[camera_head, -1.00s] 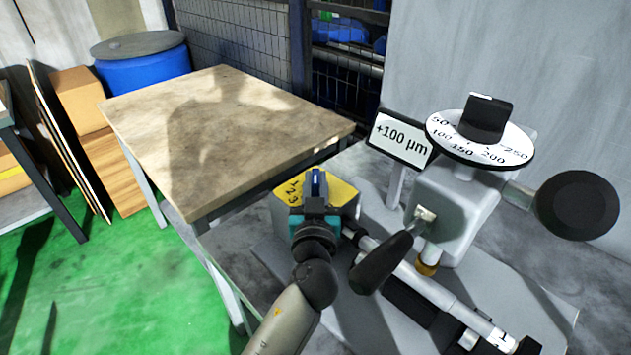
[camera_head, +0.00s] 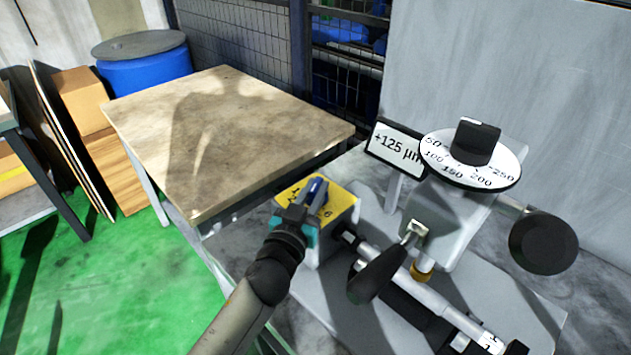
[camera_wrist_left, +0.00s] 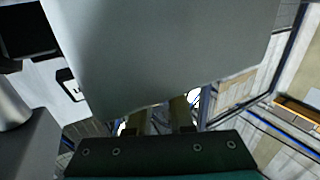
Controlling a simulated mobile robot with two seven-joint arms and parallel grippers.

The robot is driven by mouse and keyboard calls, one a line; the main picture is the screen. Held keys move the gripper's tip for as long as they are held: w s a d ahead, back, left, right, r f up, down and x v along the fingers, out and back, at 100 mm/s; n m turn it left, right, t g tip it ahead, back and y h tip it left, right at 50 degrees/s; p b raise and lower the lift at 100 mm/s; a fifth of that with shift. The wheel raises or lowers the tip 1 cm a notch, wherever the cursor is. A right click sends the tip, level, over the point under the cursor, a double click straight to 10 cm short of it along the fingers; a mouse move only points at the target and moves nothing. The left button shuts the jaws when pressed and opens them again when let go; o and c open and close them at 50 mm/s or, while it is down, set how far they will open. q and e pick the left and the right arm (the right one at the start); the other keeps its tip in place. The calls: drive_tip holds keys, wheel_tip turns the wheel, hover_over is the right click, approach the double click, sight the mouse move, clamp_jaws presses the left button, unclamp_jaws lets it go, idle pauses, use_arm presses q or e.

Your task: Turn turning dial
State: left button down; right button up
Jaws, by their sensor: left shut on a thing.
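The yellow dial face (camera_head: 343,202) with black numbers sits on top of a pale box (camera_head: 338,238) near the middle of the head view. My left gripper (camera_head: 313,195) is over this face, its arm coming from below left. It is shut on a blue knob (camera_head: 319,188) that stands tilted at the dial's centre; the fingers and arm hide part of the face and most of the knob. A sign (camera_head: 396,147) reads "+125 µm". In the left wrist view, a large grey surface covers the area around my left fingertips. My right gripper is not in view.
Right of the box, a round white scale (camera_head: 487,181) with a black knob (camera_head: 474,141) sits on a grey housing. A black lever (camera_head: 376,272) and a black handwheel (camera_head: 543,244) stand close by. A wooden-topped table (camera_head: 225,130) stands behind left.

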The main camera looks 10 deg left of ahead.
use_arm(q)
drive_tip(key=shift+a+r+m+h+p, duration=0.1)
drive_tip(key=shift+r+m+h+p, duration=0.1)
drive_tip(key=shift+m+h+p, duration=0.55)
drive_tip(key=shift+w+m+g+h, duration=0.1)
drive_tip(key=shift+m+g+h, duration=0.25)
drive_tip(key=shift+h, duration=0.6)
drive_tip(key=shift+f, duration=0.1)
drive_tip(key=c, duration=0.8)
unclamp_jaws()
drive_tip(key=shift+f, duration=0.1)
drive_tip(key=p+v, duration=0.1)
drive_tip(key=v, duration=1.4)
drive_tip(key=shift+p, duration=0.3)
